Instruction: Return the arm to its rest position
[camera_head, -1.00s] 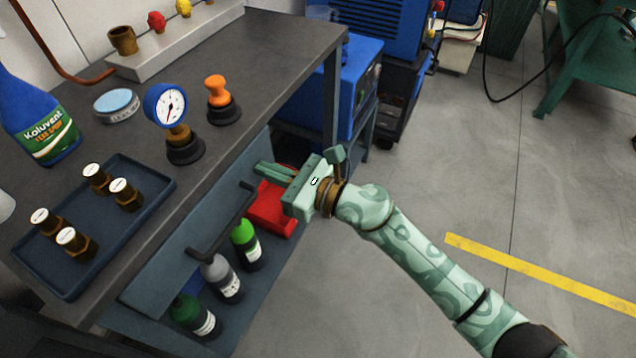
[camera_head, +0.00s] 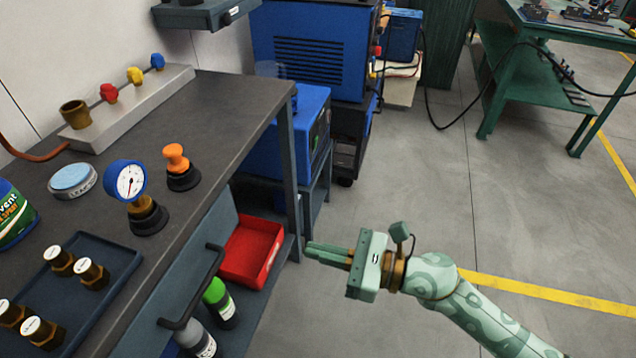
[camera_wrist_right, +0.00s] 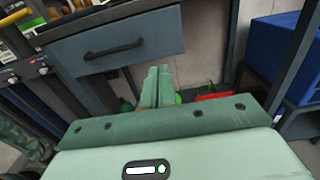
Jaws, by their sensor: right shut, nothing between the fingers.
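My right gripper (camera_head: 312,253) is shut and empty, in the air to the right of the workbench, with its fingers pointing left toward the bench's lower shelf. In the right wrist view its two fingers (camera_wrist_right: 158,87) lie side by side, pointing at the space below a grey drawer (camera_wrist_right: 120,45). My right arm (camera_head: 480,310) reaches in from the lower right of the head view. My left gripper does not show.
The grey workbench (camera_head: 215,125) carries a gauge (camera_head: 130,182), an orange-topped valve (camera_head: 178,165) and a tray (camera_head: 95,245) of brass fittings. A red bin (camera_head: 250,250) and bottles sit below. A blue machine (camera_head: 312,50) stands behind. Floor (camera_head: 420,180) on the right is clear.

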